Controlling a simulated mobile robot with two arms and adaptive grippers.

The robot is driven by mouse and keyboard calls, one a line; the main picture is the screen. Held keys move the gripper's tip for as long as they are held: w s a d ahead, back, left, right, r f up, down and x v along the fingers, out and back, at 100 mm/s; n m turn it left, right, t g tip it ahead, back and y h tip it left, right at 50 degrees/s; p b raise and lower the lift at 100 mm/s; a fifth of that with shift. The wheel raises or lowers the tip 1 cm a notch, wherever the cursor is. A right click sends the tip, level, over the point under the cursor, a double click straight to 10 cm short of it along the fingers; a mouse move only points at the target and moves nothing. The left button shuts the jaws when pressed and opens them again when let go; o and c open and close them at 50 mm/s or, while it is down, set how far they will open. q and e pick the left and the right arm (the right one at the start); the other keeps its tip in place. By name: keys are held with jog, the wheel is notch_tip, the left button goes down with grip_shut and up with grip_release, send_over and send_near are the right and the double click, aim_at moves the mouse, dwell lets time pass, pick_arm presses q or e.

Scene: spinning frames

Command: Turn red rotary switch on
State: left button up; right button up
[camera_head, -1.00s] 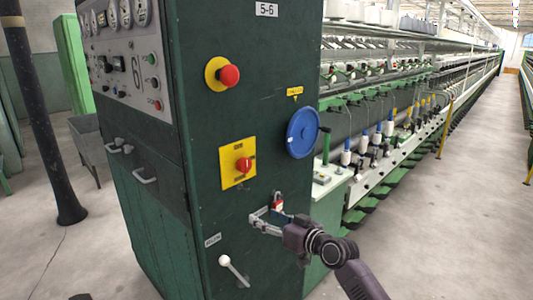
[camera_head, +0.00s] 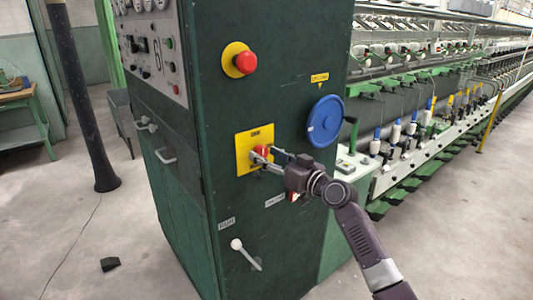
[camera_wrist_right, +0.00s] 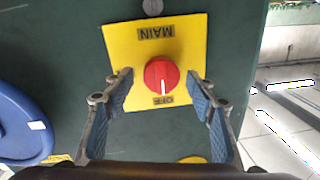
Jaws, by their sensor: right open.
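The red rotary switch (camera_head: 259,150) sits on a yellow plate (camera_head: 243,155) on the dark green cabinet side. In the right wrist view the red switch (camera_wrist_right: 161,75) is round, and its white mark points at the OFF label (camera_wrist_right: 163,100). The MAIN label (camera_wrist_right: 156,32) is at the plate's opposite end; both labels appear upside down there. My right gripper (camera_head: 265,160) is open at the plate in the head view. In the wrist view its fingertips (camera_wrist_right: 159,78) stand on either side of the switch with gaps, apart from it. My left gripper is not in view.
A red push button (camera_head: 245,62) on a yellow disc is above. A blue disc (camera_head: 326,121) stands out to the right of the plate.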

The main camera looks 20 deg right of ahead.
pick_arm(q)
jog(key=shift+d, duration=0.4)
pick_arm(e)
jog(key=shift+w+a, duration=0.15)
jog(key=c, duration=1.2)
jog(key=shift+o, duration=0.2)
